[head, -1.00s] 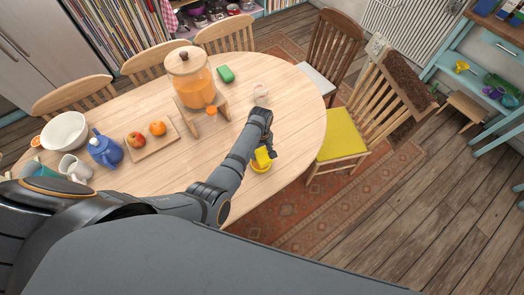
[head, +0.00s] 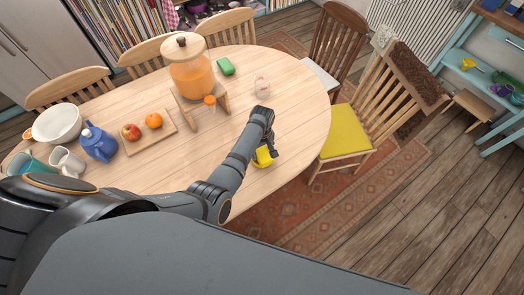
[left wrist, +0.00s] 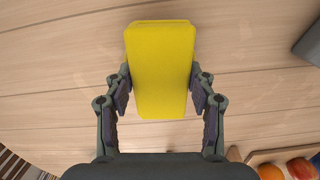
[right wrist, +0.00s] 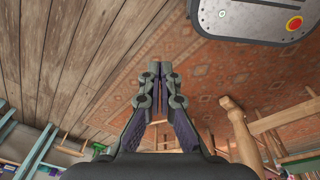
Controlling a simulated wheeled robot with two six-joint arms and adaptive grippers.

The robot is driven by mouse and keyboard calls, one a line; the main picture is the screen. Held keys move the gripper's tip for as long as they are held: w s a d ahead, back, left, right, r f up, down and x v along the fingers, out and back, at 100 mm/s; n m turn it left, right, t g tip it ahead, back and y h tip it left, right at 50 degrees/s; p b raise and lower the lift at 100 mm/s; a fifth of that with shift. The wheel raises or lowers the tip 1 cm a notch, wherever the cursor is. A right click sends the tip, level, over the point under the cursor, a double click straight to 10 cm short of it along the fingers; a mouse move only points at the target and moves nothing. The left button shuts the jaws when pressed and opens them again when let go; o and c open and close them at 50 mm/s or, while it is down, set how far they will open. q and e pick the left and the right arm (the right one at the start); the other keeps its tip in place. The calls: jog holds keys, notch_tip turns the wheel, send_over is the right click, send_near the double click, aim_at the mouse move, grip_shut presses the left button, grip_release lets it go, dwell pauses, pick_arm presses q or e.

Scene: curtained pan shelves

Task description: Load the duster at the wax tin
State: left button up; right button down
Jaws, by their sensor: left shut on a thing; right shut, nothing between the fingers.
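My left gripper (head: 264,145) is over the near right part of the table, its fingers pointing down. It is shut on a yellow block-shaped piece, taken as the duster (left wrist: 160,70), which fills the space between the fingers in the left wrist view. In the head view the duster (head: 265,153) is partly hidden by the gripper. My right gripper (right wrist: 160,68) is shut and empty above the rug, away from the table.
A fruit board (head: 153,143) and blue teapot (head: 97,144) are left. A yellow-seated chair (head: 347,132) stands at the right edge.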

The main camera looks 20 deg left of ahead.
pick_arm(q)
jog(key=shift+a, duration=0.1)
jog(key=shift+f, duration=0.1)
pick_arm(e)
jog(key=shift+s+d, duration=0.2)
jog(key=shift+s, duration=0.25)
jog(key=shift+s+d, duration=0.2)
jog(key=shift+s, duration=0.25)
jog(key=shift+s+f, duration=0.1)
pick_arm(q)
jog(key=shift+f, duration=0.2)
pick_arm(e)
jog(key=shift+s+f, duration=0.15)
jog(key=shift+s, duration=0.2)
pick_arm(q)
jog(key=shift+f+b, duration=0.2)
jog(key=shift+b, duration=0.1)
pick_arm(e)
jog(key=shift+a+f, duration=0.1)
jog(key=shift+a, duration=0.2)
pick_arm(q)
jog(key=shift+f, duration=0.1)
pick_arm(e)
jog(key=shift+d+r, duration=0.2)
jog(key=shift+d, duration=0.05)
